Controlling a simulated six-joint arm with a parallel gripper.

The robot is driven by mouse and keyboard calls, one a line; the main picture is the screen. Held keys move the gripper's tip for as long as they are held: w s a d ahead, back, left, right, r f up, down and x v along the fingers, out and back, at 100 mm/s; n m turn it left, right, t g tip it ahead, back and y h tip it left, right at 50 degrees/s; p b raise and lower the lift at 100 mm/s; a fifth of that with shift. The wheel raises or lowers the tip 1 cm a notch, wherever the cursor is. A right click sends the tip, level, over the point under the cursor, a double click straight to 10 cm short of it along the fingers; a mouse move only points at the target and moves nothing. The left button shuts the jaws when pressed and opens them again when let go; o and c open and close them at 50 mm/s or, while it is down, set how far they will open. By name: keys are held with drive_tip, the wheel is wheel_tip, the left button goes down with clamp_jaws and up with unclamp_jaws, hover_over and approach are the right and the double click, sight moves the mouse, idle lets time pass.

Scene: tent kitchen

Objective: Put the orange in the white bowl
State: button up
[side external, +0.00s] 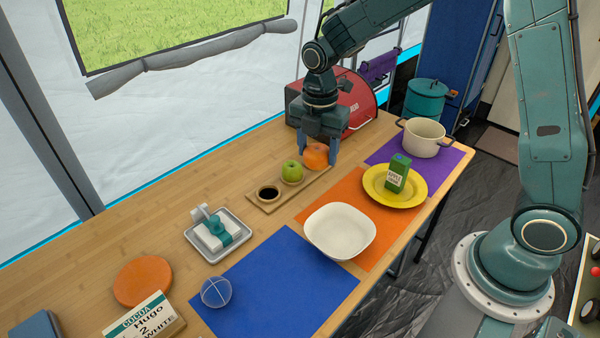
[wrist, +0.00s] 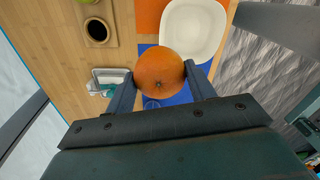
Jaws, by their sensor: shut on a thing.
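The orange (side external: 315,155) is held between the two fingers of my gripper (side external: 319,150), above the right end of the wooden tray in the side view. In the wrist view the orange (wrist: 160,74) sits between the fingertips. The white bowl (side external: 340,231) is empty and stands on the orange mat, reaching over the edge of the blue mat. It lies nearer the camera than my gripper. In the wrist view the bowl (wrist: 193,30) shows past the orange, up and to the right.
A green apple (side external: 292,171) sits on the wooden tray (side external: 265,206), beside a dark round hollow. A yellow plate (side external: 416,197) with a green carton (side external: 397,173) stands right of the bowl. A cream pot (side external: 424,137) stands on the purple mat. A red bread bin (side external: 358,105) is behind my gripper.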

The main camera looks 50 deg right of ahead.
drive_tip(key=s+n, duration=0.1)
drive_tip(key=s, duration=0.6)
drive_tip(key=shift+s+d+f+n, duration=0.2)
drive_tip(key=shift+s+n, duration=0.1)
drive_tip(key=shift+s, duration=0.1)
hover_over(338, 240)
wheel_tip(338, 240, down, 16)
drive_tip(key=shift+f, duration=0.15)
drive_tip(key=shift+f, duration=0.1)
idle(0.3)
drive_tip(key=shift+f, duration=1.8)
drive_tip(key=shift+f, duration=0.1)
drive_tip(key=o, duration=1)
